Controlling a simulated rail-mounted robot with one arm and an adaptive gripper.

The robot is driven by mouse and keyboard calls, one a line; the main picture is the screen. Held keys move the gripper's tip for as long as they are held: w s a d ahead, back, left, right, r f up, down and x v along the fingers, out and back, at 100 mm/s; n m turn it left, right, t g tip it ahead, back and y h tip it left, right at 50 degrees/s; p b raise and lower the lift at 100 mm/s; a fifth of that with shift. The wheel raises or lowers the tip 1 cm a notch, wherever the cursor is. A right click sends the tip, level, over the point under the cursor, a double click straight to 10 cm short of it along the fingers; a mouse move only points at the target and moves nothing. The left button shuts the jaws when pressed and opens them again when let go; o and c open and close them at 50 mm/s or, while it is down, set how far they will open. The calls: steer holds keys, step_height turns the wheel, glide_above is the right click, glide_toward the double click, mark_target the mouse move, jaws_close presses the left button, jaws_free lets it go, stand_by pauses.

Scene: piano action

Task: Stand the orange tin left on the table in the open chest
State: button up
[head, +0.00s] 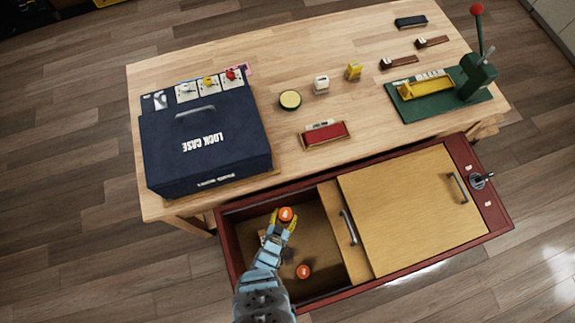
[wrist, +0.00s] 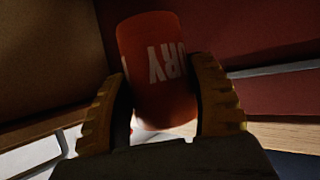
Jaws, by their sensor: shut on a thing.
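My gripper (head: 283,222) is shut on an orange tin (head: 286,214) over the open left part of the red chest (head: 226,245). In the wrist view the orange tin (wrist: 158,70) with white lettering sits between the two yellow-padded fingers (wrist: 160,105). The tin's base and its contact with the chest floor are not clear. A second orange tin (head: 303,271) stands on the chest floor, nearer the front and right of my wrist. A sliding wooden lid (head: 400,210) covers the right part of the chest.
The wooden table (head: 290,60) lies behind the chest. On it are a dark lock case (head: 205,140), a red-topped tray (head: 326,134), a round yellow-green tin (head: 290,100) and a green lever press (head: 440,95). Chest walls and a lid handle (head: 349,227) border the opening.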

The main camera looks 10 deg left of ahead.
steer(key=shift+s+d+f, duration=0.15)
steer(key=shift+f, duration=0.15)
stand_by(0.5)
steer(key=shift+f+b, duration=0.15)
steer(key=shift+b, duration=0.3)
steer(key=shift+s+d+f+b, duration=0.1)
steer(key=shift+f+b, duration=0.2)
steer(key=shift+f, duration=0.15)
stand_by(0.7)
steer(key=shift+s+d+f, duration=0.1)
steer(key=shift+d+f, duration=0.05)
steer(key=shift+d, duration=0.1)
steer(key=shift+s+d+f+b, duration=0.1)
steer(key=shift+s+f+b, duration=0.05)
steer(key=shift+f+b, duration=0.35)
stand_by(1.0)
steer(key=shift+s+d+f+b, duration=0.1)
steer(key=shift+d+f+b, duration=0.1)
steer(key=shift+b, duration=0.15)
stand_by(0.4)
steer(key=shift+s+f, duration=0.1)
steer(key=shift+f, duration=0.25)
stand_by(0.5)
steer(key=shift+f+b, duration=0.1)
steer(key=shift+b, duration=0.25)
